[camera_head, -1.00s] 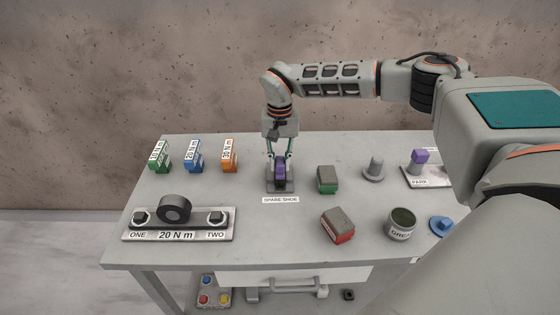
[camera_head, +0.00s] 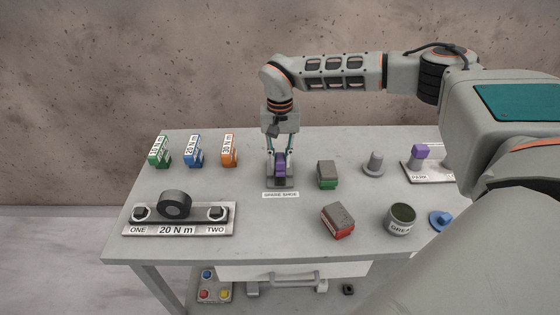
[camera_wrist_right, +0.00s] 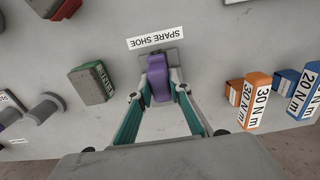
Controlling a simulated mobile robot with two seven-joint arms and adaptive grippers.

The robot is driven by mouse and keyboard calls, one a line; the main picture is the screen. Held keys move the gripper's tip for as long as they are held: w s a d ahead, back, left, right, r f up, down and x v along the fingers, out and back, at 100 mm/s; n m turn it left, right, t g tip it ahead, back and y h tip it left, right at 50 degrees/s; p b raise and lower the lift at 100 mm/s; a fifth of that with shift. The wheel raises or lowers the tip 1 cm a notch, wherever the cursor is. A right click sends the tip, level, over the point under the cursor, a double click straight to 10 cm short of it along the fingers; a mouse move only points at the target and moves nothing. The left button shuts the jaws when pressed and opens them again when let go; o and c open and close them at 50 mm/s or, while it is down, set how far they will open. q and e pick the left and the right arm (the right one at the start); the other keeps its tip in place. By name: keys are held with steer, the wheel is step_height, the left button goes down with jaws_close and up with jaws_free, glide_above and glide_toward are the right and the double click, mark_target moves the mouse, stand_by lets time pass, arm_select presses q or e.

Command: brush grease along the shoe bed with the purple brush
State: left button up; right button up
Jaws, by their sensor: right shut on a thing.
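My right gripper (camera_head: 281,152) reaches down over the back of the table and is shut on the purple brush (camera_head: 280,166). The brush is upright between the fingers, over the grey shoe bed (camera_head: 291,183) behind the SPARE SHOE label. In the right wrist view the brush (camera_wrist_right: 158,78) sits between the gripper's two teal fingers (camera_wrist_right: 159,84), and the bed (camera_wrist_right: 175,57) shows partly beside it. The brush hides part of the bed, and I cannot tell whether its tip touches it. An open grease jar (camera_head: 400,220) stands at the front right. My left gripper is not in view.
A green block (camera_head: 327,174) and a red block (camera_head: 338,220) with grey tops stand right of the bed. Coloured torque blocks (camera_head: 195,151) stand left.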

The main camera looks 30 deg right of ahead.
steer(key=shift+r, duration=3.9)
